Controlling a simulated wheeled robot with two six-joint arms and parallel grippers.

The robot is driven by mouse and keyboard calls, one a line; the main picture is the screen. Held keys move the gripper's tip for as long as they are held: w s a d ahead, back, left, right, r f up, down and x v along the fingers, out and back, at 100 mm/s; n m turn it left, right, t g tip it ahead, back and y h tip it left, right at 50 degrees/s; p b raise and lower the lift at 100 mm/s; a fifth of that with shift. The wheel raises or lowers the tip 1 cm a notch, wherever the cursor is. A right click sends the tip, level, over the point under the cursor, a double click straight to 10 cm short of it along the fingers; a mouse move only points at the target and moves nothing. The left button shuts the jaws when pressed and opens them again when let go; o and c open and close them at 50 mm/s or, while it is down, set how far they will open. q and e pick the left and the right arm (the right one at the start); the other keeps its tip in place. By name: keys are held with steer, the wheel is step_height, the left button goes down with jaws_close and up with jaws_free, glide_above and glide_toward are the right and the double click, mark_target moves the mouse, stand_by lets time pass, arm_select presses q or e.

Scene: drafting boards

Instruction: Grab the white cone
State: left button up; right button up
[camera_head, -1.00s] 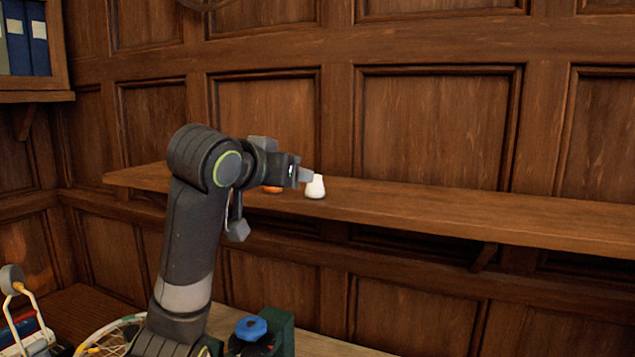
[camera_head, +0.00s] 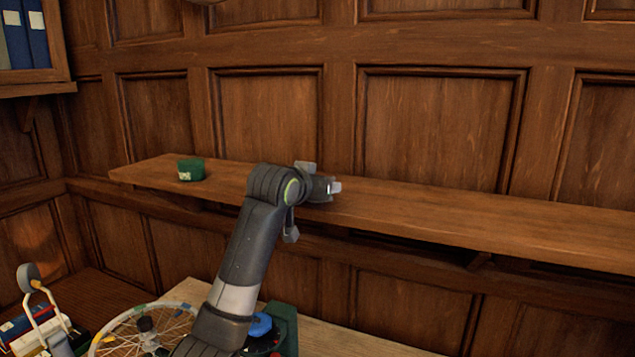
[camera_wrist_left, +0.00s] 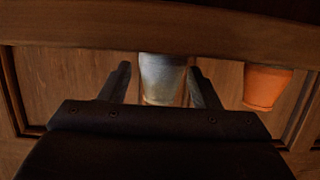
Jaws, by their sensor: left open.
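My left gripper (camera_head: 334,186) is at the shelf in the head view, with its wrist over the shelf's middle part. In the left wrist view its two fingers (camera_wrist_left: 158,70) are spread. A pale grey-white cone (camera_wrist_left: 163,76) shows between the fingertips there, with no clear sign of finger contact. In the head view the white cone is hidden by my left arm and gripper. An orange cone (camera_wrist_left: 265,88) stands to the right of the white one in the left wrist view, outside the fingers. It is also hidden in the head view. My right gripper is not in view.
The long wooden shelf (camera_head: 480,220) runs along the panelled wall, its right part bare. A dark green object (camera_head: 190,170) sits near its left end. Below are a spoked wheel (camera_head: 150,325), a blue-topped item (camera_head: 261,325) and a small lamp-like object (camera_head: 29,275).

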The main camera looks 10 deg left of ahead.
arm_select(q)
steer(key=shift+w+f, duration=0.2)
steer(key=shift+w, duration=0.3)
steer(key=shift+c, duration=0.3)
steer(key=c, duration=1)
steer(key=shift+r, duration=0.15)
